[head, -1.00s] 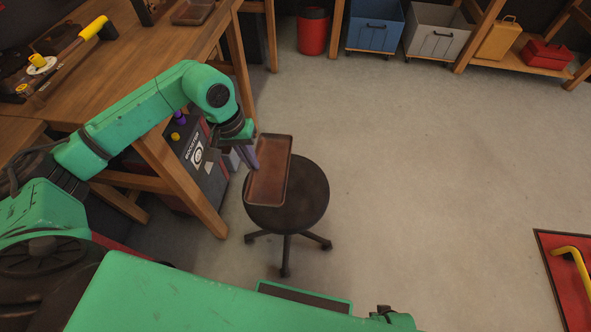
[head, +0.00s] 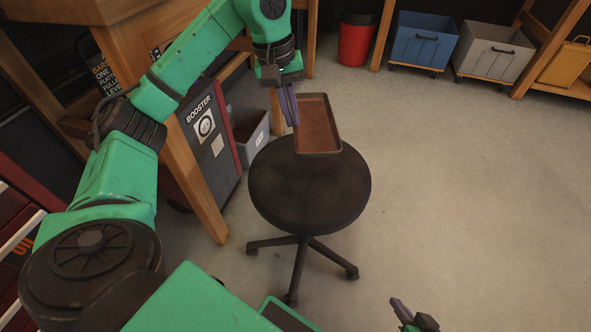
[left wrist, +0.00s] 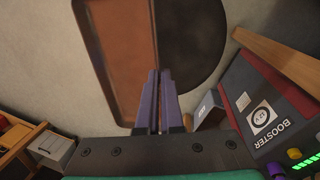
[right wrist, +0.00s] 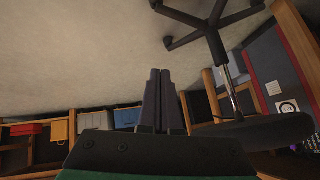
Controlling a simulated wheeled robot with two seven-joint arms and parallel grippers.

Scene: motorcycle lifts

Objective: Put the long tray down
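The long tray (head: 318,126) is brown, shallow and rimmed. In the head view it overlaps the far edge of the round black stool (head: 308,188); I cannot tell whether it touches the seat. My left gripper (head: 291,108) is shut on the tray's long left rim. In the left wrist view the tray (left wrist: 118,50) lies beside the dark stool seat (left wrist: 190,45), with its rim running between the left fingers (left wrist: 157,95). My right gripper (head: 402,312) is low in the head view, away from the tray. Its fingers (right wrist: 160,95) look shut and empty.
A wooden bench (head: 195,130) with the Booster unit (head: 208,135) and a grey bin (head: 250,135) stands left of the stool. A red bin (head: 355,40), blue crate (head: 423,40) and grey crate (head: 497,50) stand at the back. The floor on the right is clear.

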